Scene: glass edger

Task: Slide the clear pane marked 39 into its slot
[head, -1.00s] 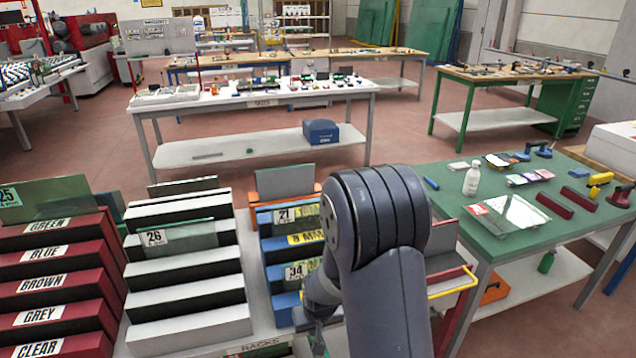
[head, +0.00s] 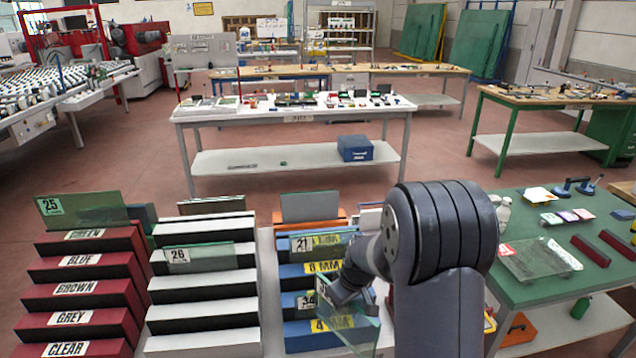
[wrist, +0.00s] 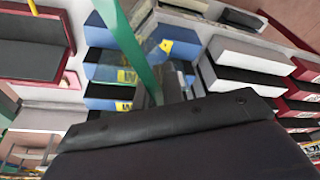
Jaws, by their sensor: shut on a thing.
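My gripper (head: 342,292) is shut on a clear, green-edged pane (head: 362,332), tilted in front of the lower steps of the blue rack (head: 300,341). In the wrist view the same pane (wrist: 130,45) shows edge-on as a green strip. Its number is not readable, and my arm hides part of the grip. I cannot tell whether the pane touches the rack. The red rack (head: 84,325) has steps labelled GREEN, BLUE, BROWN, GREY and CLEAR. No pane shows in its CLEAR step.
Pane 25 (head: 85,212) stands in the red rack's top step. Pane 26 (head: 198,257) stands in the white rack (head: 203,348). Other panes stand in the blue rack. A green table (head: 525,290) with tools and glass is at right.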

